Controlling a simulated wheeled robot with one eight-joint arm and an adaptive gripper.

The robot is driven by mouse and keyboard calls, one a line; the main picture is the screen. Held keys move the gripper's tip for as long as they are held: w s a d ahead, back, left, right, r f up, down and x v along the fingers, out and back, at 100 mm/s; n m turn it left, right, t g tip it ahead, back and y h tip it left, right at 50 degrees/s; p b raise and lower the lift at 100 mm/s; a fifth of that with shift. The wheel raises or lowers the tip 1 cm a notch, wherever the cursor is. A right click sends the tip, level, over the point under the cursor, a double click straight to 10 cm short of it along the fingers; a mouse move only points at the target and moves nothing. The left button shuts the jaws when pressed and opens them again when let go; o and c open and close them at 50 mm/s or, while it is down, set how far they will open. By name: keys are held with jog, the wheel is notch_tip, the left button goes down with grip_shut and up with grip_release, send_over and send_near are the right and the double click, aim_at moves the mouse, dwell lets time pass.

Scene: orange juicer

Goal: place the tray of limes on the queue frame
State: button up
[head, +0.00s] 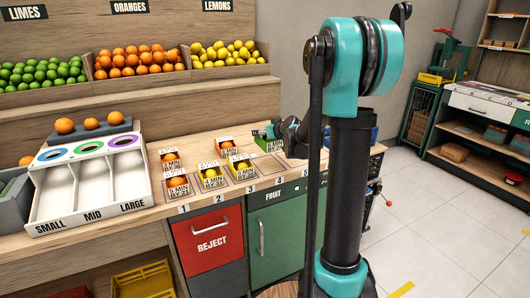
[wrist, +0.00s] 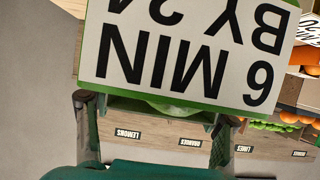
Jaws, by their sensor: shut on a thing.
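The tray of limes (head: 269,146) is green with a white front card that reads 6 MIN BY 24. In the head view it is at the right end of the row of trays, by my gripper (head: 272,131). In the wrist view the tray's card (wrist: 180,55) fills the top, upside down, and a bit of a lime (wrist: 165,106) shows below it. My gripper (wrist: 155,125) is shut on the tray, one finger at each side. The queue frame (head: 262,178) lies on the counter, with numbered places along the front edge. I cannot tell whether the tray touches the counter.
Several small trays of oranges and lemons, such as one orange tray (head: 180,186) and one lemon tray (head: 241,168), stand on the frame to the left. A white sorting chute (head: 88,190) is further left. My arm hides the counter's right part.

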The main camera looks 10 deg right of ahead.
notch_tip(320, 180, down, 9)
jog(key=shift+f, duration=0.1)
dwell(0.4)
jog(key=o, duration=1.3)
jog(key=shift+f, duration=0.1)
